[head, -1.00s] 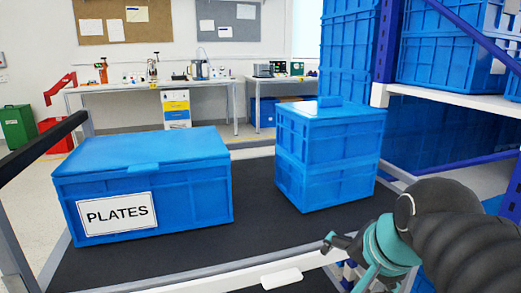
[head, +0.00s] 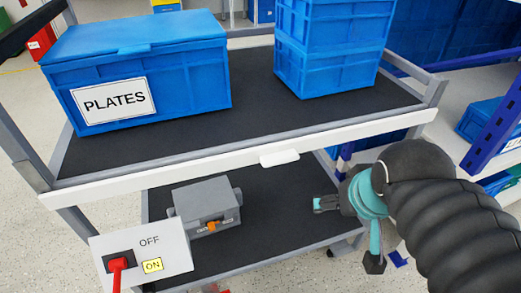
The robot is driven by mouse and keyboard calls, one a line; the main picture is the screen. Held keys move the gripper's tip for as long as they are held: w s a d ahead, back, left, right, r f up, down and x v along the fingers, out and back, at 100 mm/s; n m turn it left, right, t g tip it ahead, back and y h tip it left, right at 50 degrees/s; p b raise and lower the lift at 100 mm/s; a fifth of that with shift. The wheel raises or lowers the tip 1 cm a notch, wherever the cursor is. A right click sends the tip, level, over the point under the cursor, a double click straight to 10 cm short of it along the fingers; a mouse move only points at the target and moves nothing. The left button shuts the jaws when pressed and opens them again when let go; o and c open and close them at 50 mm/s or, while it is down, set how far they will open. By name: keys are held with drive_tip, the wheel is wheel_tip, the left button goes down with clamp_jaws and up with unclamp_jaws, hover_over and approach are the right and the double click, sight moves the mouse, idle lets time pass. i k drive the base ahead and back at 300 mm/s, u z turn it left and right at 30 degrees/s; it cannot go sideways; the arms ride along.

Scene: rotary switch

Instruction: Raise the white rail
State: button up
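The white rail (head: 200,168) runs along the front edge of the cart's upper shelf, slanting up to the right. A small white tab (head: 279,159) sits at its middle. My gripper (head: 350,234) is to the right of the tab and below the rail in the picture, apart from both.
A blue PLATES box (head: 140,75) and stacked blue crates (head: 328,50) stand on the upper shelf (head: 250,115). On the lower shelf is a grey box (head: 205,203) with an orange switch. A white OFF/ON panel (head: 145,250) with a red handle stands front left. Racking is at right.

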sight(271, 155)
drive_tip(key=u, duration=0.55)
drive_tip(key=k, duration=1.15)
drive_tip(key=z, duration=0.5)
